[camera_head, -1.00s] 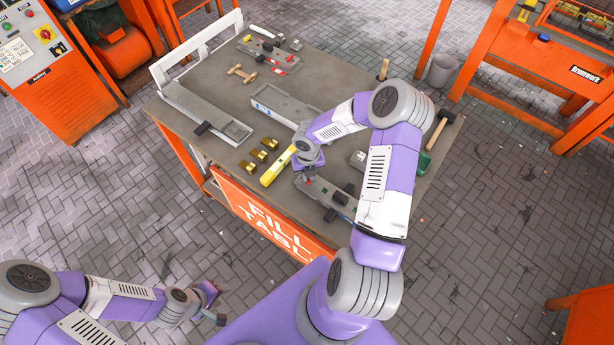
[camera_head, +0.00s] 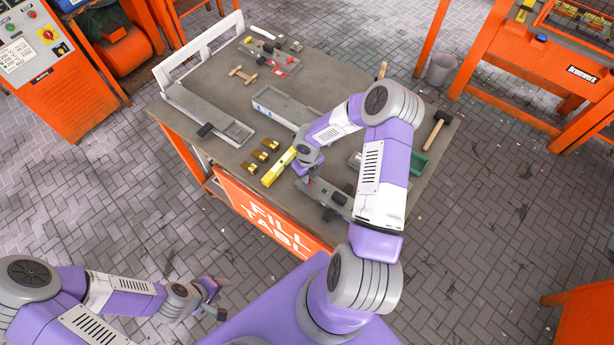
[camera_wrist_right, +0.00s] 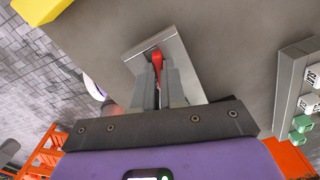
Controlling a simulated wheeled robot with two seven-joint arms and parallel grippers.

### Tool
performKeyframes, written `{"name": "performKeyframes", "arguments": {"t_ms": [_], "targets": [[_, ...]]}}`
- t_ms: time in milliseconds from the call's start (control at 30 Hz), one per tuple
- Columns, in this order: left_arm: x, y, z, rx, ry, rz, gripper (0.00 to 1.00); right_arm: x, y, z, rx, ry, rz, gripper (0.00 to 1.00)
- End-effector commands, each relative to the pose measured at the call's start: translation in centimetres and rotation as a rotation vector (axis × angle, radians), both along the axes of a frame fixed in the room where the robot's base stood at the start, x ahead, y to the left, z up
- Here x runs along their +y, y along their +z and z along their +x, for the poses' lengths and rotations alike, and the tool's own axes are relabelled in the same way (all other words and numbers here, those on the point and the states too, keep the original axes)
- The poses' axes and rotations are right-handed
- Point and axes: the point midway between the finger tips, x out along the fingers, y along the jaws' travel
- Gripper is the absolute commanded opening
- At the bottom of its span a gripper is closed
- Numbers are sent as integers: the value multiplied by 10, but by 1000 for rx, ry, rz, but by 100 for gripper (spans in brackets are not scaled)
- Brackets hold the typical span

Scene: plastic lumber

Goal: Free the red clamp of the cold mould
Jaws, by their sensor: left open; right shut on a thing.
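My right gripper (camera_wrist_right: 163,88) is shut on a red lever (camera_wrist_right: 157,58), which shows between its fingers in the right wrist view. The lever stands in front of a grey metal piece (camera_wrist_right: 178,50). In the head view my right gripper (camera_head: 303,180) is low over the left end of a grey mould (camera_head: 326,194) near the table's front edge. My arm hides part of this mould, and whether the clamp is still fastened cannot be told. My left gripper (camera_head: 216,297) is open and empty, off the table.
A yellow bar (camera_head: 278,168) and several brass pieces (camera_head: 262,155) lie left of my right gripper. Long grey moulds (camera_head: 210,118) lie behind. A mallet (camera_head: 436,130) and a green tray (camera_head: 418,163) are at the right. The table's front edge (camera_head: 280,208) is close.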

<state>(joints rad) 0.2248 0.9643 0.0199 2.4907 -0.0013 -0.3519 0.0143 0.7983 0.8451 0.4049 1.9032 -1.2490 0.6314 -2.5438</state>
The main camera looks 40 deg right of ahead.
Motion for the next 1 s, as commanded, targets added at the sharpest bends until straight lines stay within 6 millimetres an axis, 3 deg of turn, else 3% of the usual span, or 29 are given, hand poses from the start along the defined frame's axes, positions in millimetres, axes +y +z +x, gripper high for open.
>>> {"name": "performKeyframes", "arguments": {"t_ms": [267,700,1000], "targets": [[0,1,0,0,0,0,44,0,-1,-1,3,8,-1,0],[0,23,0,0,0,0,44,-1,1,-1,3,265,-1,0],[0,26,0,0,0,0,44,-1,-1,-1,3,341,-1,0]]}}
